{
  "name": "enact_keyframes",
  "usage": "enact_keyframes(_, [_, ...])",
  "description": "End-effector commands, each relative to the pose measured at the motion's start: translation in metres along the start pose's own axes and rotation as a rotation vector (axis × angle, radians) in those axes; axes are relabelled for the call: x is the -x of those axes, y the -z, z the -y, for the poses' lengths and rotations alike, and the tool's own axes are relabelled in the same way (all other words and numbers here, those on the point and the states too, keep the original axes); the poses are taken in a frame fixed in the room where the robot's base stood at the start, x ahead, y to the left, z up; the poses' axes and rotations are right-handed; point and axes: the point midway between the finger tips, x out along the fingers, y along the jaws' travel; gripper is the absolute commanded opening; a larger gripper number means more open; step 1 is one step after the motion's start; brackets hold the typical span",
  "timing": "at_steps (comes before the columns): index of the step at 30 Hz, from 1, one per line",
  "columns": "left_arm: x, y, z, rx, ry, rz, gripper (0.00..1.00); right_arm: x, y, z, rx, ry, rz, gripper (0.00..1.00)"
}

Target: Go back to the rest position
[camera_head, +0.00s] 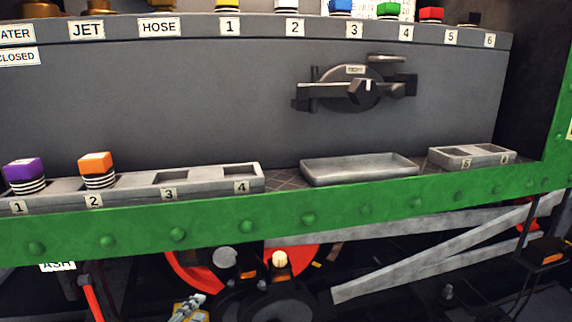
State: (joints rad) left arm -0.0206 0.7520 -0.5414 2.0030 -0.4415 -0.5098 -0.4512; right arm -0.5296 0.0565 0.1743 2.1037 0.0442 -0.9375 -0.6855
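The green-edged shelf (330,208) of the tram runs across the view. On its left, a socket strip (215,180) numbered 1 to 4 holds a purple-topped plug (25,174) at 1 and an orange-topped plug (97,169) at 2. Sockets 3 and 4 look empty. My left gripper (190,308) seems to show only as a small grey metal part at the bottom edge, below the shelf. Its finger opening is not clear, and no held thing can be made out. I cannot make out my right gripper.
A shallow grey tray (358,170) and a two-socket block (472,155), apparently empty, stand right of the strip. A dark latch handle (358,88) sticks out from the grey panel (200,110). Coloured plugs line its top ledge. Red wheels and grey rods (400,268) lie below.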

Motion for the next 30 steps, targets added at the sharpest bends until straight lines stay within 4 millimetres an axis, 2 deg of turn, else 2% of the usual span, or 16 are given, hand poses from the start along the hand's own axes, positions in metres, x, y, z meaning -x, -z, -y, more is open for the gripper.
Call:
enact_keyframes(1, [0.011, -0.008, -0.004, 0.169, -0.061, 0.082, 0.29, 0.015, 0.007, 0.001, -0.040, 0.030, 0.023, 0.40])
enact_keyframes(2, [0.018, -0.015, -0.015, 0.277, -0.103, 0.142, 0.29, 0.019, 0.007, 0.005, -0.072, 0.049, 0.043, 0.40])
enact_keyframes(5, [0.059, -0.036, -0.065, 0.657, -0.266, 0.374, 0.29, 0.036, 0.007, 0.021, -0.188, 0.108, 0.121, 0.40])
enact_keyframes(6, [0.080, -0.040, -0.088, 0.789, -0.331, 0.465, 0.29, 0.041, 0.006, 0.026, -0.229, 0.125, 0.152, 0.40])
enact_keyframes(10, [0.145, -0.037, -0.148, 1.109, -0.500, 0.714, 0.29, 0.055, 0.000, 0.041, -0.335, 0.154, 0.241, 0.40])
enact_keyframes(12, [0.174, -0.031, -0.169, 1.221, -0.564, 0.814, 0.29, 0.061, -0.002, 0.045, -0.375, 0.159, 0.276, 0.40])
enact_keyframes(15, [0.203, -0.023, -0.189, 1.323, -0.625, 0.910, 0.29, 0.065, -0.005, 0.050, -0.412, 0.161, 0.309, 0.40])
enact_keyframes(20, [0.220, -0.018, -0.200, 1.379, -0.661, 0.969, 0.29, 0.067, -0.008, 0.053, -0.435, 0.161, 0.329, 0.40])
enact_keyframes(30, [0.219, -0.018, -0.200, 1.376, -0.660, 0.968, 0.29, 0.067, -0.008, 0.053, -0.436, 0.161, 0.328, 0.40])
